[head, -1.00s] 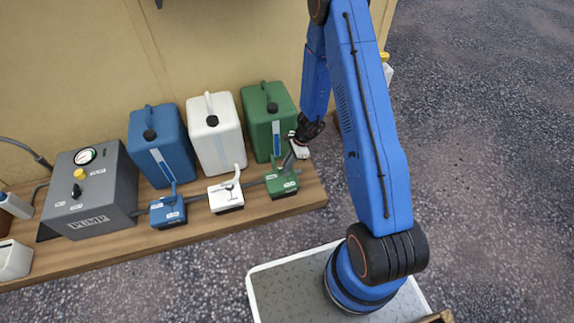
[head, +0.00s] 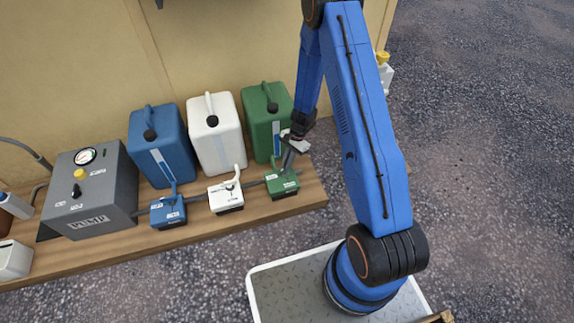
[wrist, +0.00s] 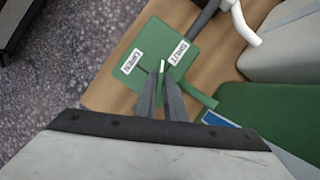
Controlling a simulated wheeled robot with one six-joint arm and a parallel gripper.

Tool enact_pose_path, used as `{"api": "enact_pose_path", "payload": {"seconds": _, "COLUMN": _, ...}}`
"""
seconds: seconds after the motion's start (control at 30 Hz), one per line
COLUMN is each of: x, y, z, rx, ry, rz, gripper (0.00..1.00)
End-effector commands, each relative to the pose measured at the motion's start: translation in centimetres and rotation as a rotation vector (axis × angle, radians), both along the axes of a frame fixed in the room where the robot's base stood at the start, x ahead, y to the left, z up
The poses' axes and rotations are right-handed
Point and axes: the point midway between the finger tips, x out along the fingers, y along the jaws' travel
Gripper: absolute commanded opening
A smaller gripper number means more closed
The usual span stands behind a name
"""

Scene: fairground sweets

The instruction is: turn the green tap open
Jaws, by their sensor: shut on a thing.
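The green tap (head: 283,184) is the rightmost of three taps on the wooden bench. In the wrist view its green block (wrist: 140,50) carries an OPEN label (wrist: 131,62) and a SHUT label (wrist: 178,52). A small white mark shows between the labels at my fingertips. My gripper (head: 287,166) reaches down onto this tap, and its fingers (wrist: 161,78) are closed together over the block. They appear shut on the tap's green lever (wrist: 203,98), part of which sticks out to the right of them. The gripped part is hidden by the fingers.
The white tap (head: 226,196) and blue tap (head: 168,212) stand to the left. Green (head: 266,110), white (head: 214,132) and blue (head: 160,142) canisters stand behind. A grey pump (head: 92,190) is further left. The bench (head: 312,190) ends just right of the green tap.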

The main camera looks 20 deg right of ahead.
Motion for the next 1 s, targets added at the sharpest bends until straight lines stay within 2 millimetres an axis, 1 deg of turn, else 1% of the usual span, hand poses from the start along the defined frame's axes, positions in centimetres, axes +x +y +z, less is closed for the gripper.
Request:
{"api": "enact_pose_path", "payload": {"seconds": 0.7, "x": 0.37, "y": 0.45, "z": 0.01, "rx": 0.0, "ry": 0.001, "rz": 0.681, "gripper": 0.0}}
{"api": "enact_pose_path", "payload": {"seconds": 1.0, "x": 0.38, "y": 0.62, "z": 0.02, "rx": 0.001, "ry": 0.001, "rz": 0.919, "gripper": 0.0}}
